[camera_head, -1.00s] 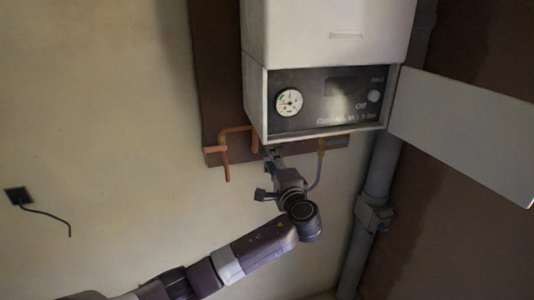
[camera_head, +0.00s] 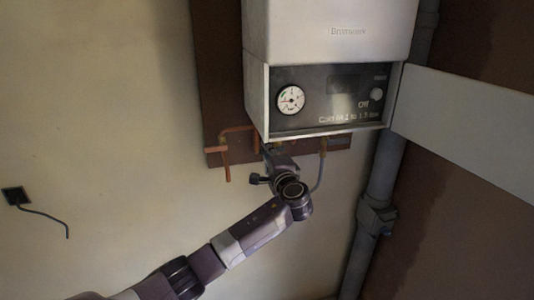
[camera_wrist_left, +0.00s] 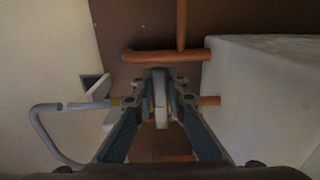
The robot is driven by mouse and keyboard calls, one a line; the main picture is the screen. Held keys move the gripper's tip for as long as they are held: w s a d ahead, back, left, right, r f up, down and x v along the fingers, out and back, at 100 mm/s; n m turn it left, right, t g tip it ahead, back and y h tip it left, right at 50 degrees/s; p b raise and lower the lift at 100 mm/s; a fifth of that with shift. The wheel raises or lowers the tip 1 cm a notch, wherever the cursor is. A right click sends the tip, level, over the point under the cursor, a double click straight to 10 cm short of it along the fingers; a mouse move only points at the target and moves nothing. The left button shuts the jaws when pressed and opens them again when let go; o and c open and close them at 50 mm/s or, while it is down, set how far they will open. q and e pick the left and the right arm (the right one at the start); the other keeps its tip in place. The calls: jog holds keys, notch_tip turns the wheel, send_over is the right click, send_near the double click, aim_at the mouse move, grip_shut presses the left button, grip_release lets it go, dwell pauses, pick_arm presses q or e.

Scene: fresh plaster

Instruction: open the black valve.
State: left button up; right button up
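My left gripper (camera_head: 268,152) is raised under the front left of the white boiler, among the pipes. In the left wrist view its fingers (camera_wrist_left: 161,82) lean in towards each other. A narrow pale grey upright piece (camera_wrist_left: 161,105) stands in the small gap between them. I cannot tell whether the fingers press on it or whether it belongs to the valve. I cannot make out a black valve clearly in either view; the gripper and boiler cover that spot in the head view. My right gripper is not in view.
The boiler (camera_head: 330,30) has a gauge (camera_head: 290,100) and a panel reading "Off". Its open flap (camera_head: 465,125) sticks out right. Copper pipes (camera_head: 227,160) hang left of the gripper; a copper pipe (camera_wrist_left: 165,56) also crosses beyond the fingers. A grey pipe (camera_head: 378,180) stands right.

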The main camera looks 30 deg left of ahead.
pick_arm(q)
jog(key=shift+r+m+p, duration=0.7)
jog(key=shift+m+p, duration=0.1)
jog(key=shift+p, duration=0.75)
grip_shut()
jog(key=shift+w+d+r+m, duration=0.15)
jog(key=shift+r+m, duration=0.05)
jog(key=shift+m, duration=0.9)
jog(key=shift+w+d+r+m, duration=0.1)
jog(key=shift+r+m, duration=0.15)
jog(key=shift+m, duration=0.85)
jog(key=shift+w+d+r+m, duration=0.15)
jog(key=shift+r+m, duration=0.05)
jog(key=shift+m, duration=0.9)
jog(key=m, duration=0.2)
jog(key=w+d+m, duration=0.1)
jog(key=m, duration=0.2)
jog(key=w+r+m, duration=0.1)
jog(key=m, duration=0.2)
jog(key=shift+d+r, duration=0.1)
jog(key=shift+d, duration=0.25)
